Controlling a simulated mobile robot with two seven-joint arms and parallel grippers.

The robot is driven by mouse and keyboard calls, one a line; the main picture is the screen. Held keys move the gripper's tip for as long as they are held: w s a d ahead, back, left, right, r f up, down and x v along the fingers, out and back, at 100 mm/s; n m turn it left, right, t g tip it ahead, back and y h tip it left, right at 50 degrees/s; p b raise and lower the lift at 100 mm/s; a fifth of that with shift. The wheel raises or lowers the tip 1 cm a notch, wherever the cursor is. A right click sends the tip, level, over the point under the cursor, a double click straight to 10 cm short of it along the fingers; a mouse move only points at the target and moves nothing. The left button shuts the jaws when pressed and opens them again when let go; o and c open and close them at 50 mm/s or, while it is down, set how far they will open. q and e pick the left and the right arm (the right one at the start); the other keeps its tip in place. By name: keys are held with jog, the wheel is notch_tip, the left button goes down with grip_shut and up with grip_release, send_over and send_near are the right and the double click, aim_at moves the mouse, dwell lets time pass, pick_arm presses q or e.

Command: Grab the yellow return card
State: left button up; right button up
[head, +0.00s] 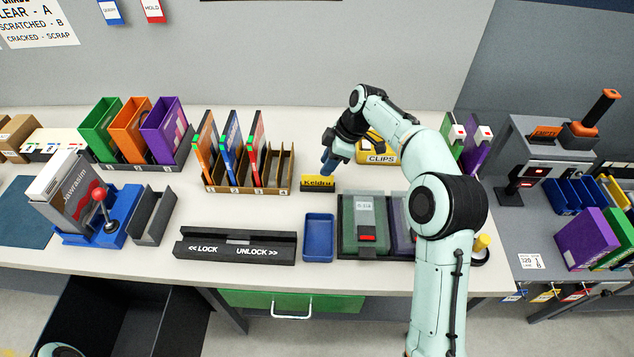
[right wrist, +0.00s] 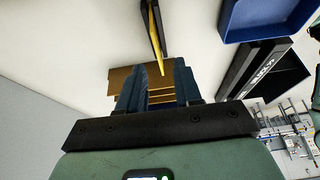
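The yellow card (head: 318,183), marked "Keldru", stands upright on the table in the middle of the head view, with a dark strip along its bottom. In the right wrist view the yellow card (right wrist: 156,40) shows nearly edge-on, beyond the fingertips. My right gripper (head: 328,164) is just above and behind the card in the head view. In the right wrist view its blue fingers (right wrist: 157,82) are apart with nothing held between them. I cannot tell whether a finger touches the card. My left gripper is not in view.
A slotted brown rack (head: 247,186) with upright cases stands left of the card. A blue tray (head: 319,239) and a black lock bar (head: 237,246) lie in front. A yellow "CLIPS" bin (head: 377,147) is behind right. Bare table surrounds the card.

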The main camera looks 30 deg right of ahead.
aim_at(317, 176)
jog(key=shift+x, duration=3.55)
jog(key=shift+w, duration=0.15)
grip_shut()
